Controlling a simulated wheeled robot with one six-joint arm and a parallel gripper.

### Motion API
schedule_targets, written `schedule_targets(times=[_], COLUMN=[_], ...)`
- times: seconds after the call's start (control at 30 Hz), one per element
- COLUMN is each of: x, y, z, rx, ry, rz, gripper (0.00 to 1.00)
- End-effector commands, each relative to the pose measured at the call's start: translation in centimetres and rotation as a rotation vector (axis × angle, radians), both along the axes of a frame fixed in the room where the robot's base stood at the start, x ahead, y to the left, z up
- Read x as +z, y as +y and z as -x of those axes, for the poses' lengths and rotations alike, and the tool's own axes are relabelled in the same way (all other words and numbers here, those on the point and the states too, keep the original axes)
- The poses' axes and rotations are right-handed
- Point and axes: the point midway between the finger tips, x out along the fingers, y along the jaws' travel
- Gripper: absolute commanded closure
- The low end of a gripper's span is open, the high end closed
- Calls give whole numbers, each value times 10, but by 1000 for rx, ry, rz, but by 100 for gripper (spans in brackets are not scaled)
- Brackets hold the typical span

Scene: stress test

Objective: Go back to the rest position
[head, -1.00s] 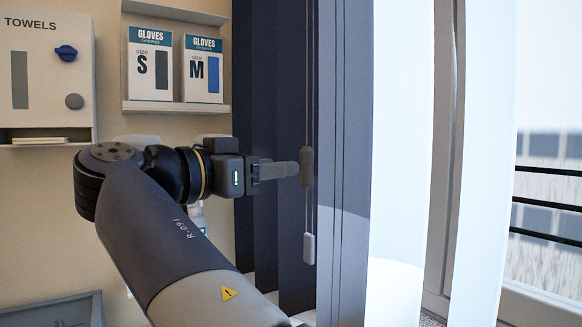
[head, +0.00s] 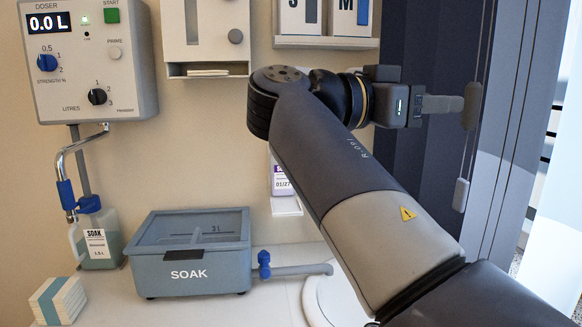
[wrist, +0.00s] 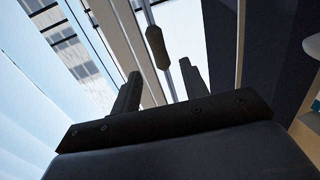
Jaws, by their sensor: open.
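My gripper (head: 447,104) is at the upper right of the head view, pointing right at the dark vertical blinds (head: 418,160). Its two fingers stand apart in the wrist view (wrist: 160,75), with nothing held between them. A brown cord pull (head: 472,105) hangs right at the fingertips in the head view. In the wrist view the pull (wrist: 157,47) shows beyond and between the tips; I cannot tell whether they touch it. My arm reaches up from the lower right.
A pale cord weight (head: 461,195) hangs below the pull. A lidded SOAK tub (head: 190,273), a bottle (head: 97,240) and a small box (head: 58,300) stand on the counter (head: 200,312) at left. A doser (head: 92,60), towel dispenser (head: 205,30) and glove shelf (head: 326,42) are on the wall.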

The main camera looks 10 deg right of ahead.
Motion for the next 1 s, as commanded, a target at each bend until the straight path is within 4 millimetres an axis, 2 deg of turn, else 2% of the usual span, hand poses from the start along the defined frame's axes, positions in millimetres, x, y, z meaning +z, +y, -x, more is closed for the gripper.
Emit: schedule_targets(times=[0.2, 0.5, 0.7, 1.0], x=[0, 1, 0, 2], y=[-34, -71, -83, -82], z=[-5, -13, -15, -16], rx=[-5, -3, -1, 1], ry=[1, 1, 0, 0], rz=[0, 1, 0, 0], gripper=[57, 57, 57, 57])
